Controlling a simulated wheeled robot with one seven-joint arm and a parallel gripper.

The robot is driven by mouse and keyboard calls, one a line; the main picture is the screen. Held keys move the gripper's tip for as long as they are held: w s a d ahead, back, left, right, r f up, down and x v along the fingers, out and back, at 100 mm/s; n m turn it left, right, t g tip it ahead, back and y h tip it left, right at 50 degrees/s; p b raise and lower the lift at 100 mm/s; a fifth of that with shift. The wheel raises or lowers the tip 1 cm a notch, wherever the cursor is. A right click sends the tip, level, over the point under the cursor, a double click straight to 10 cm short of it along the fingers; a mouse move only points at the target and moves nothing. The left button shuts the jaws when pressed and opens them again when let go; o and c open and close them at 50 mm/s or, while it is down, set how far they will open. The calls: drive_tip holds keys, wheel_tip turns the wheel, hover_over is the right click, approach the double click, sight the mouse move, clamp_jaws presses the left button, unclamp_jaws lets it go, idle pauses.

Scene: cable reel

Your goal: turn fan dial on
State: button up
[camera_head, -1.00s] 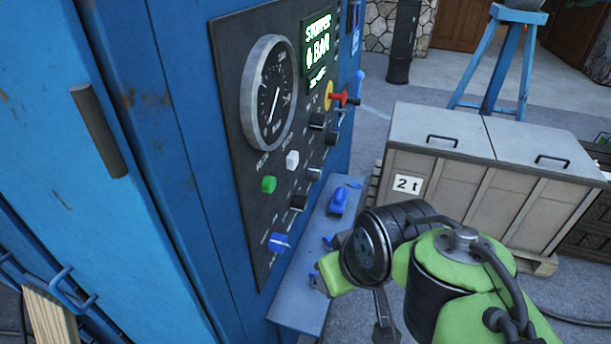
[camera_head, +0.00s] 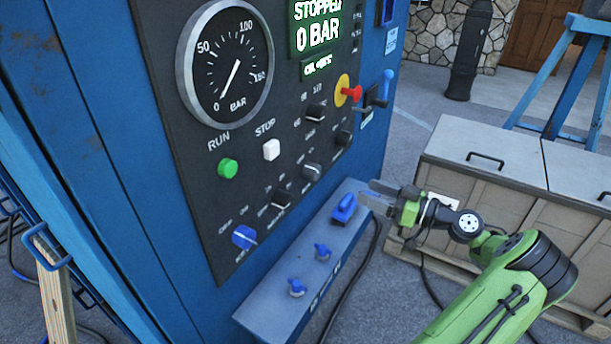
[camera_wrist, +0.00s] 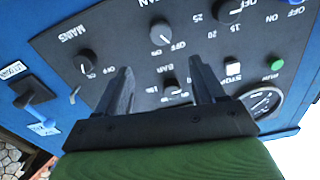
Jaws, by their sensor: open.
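The fan dial is a black knob on the dark control panel, labelled FAN in the wrist view (camera_wrist: 163,34). Its white mark points toward the lower right there, near the word OFF. In the head view, the matching black knob (camera_head: 312,172) is in the lower row of knobs. My gripper (camera_head: 368,194) is open and empty, right of the panel and above the shelf, with its fingers pointing left. In the wrist view my gripper (camera_wrist: 160,82) has its fingers apart before the panel, with the fan dial beyond the tips. I see no contact with it.
Neighbours are the MAINS knob (camera_wrist: 87,63), BAR knob (camera_wrist: 172,88), blue knob (camera_head: 244,237) and red-yellow emergency stop (camera_head: 346,92). A shelf (camera_head: 270,306) with blue handles juts out below the panel. A large crate (camera_head: 480,190) stands right.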

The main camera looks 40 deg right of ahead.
sight(318, 174)
drive_tip(key=b+x, duration=0.1)
drive_tip(key=x, duration=1.4)
drive_tip(key=shift+a, duration=0.2)
drive_tip(key=shift+c, duration=0.4)
drive_tip(key=c, duration=1)
